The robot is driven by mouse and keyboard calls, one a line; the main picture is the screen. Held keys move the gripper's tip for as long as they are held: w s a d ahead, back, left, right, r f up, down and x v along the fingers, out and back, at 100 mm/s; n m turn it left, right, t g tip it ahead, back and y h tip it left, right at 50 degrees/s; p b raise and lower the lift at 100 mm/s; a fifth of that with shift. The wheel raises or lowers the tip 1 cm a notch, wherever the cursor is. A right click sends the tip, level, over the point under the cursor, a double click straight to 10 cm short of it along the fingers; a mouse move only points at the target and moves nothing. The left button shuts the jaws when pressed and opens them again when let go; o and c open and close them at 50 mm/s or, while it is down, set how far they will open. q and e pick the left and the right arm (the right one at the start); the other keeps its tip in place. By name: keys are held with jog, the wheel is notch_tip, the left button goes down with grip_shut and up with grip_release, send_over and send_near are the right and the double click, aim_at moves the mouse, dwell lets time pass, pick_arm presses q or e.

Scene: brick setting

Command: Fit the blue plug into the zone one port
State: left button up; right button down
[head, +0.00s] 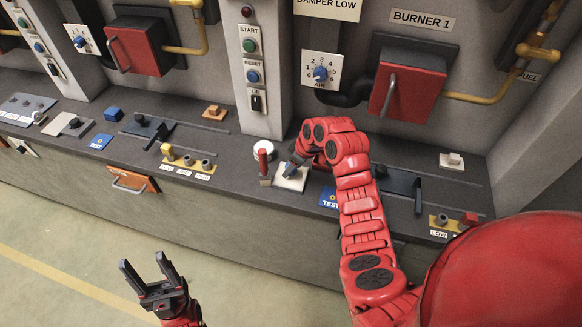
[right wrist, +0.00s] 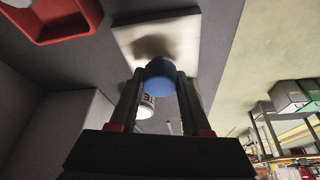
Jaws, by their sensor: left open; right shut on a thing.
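My right gripper (head: 291,170) is shut on a blue round plug (right wrist: 160,76), which shows between its fingertips (right wrist: 160,92) in the right wrist view. The plug is over a white square plate (head: 291,181) on the dark bench. The plate also shows in the right wrist view (right wrist: 128,42), with a dark shadow beside the plug. Whether the plug touches the plate I cannot tell, and any opening in it is hidden. No zone one label is readable. My left gripper (head: 146,268) is open and empty, low in front of the bench.
A red-handled tool (head: 263,160) and a white round thing (head: 264,149) stand just left of the plate. A blue TEST label (head: 328,198) is to its right. Levers (head: 418,195), knobs and a white plate with a stub (head: 452,160) line the bench. Red burner doors (head: 409,92) are behind.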

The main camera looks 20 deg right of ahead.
jog(key=shift+f, duration=0.2)
jog(key=shift+f+b, duration=0.65)
jog(key=shift+r, duration=0.25)
jog(key=shift+r, duration=0.45)
dwell(0.4)
jog(key=shift+b, duration=0.3)
dwell(0.4)
jog(key=shift+f+b, duration=0.2)
jog(key=shift+b, duration=0.25)
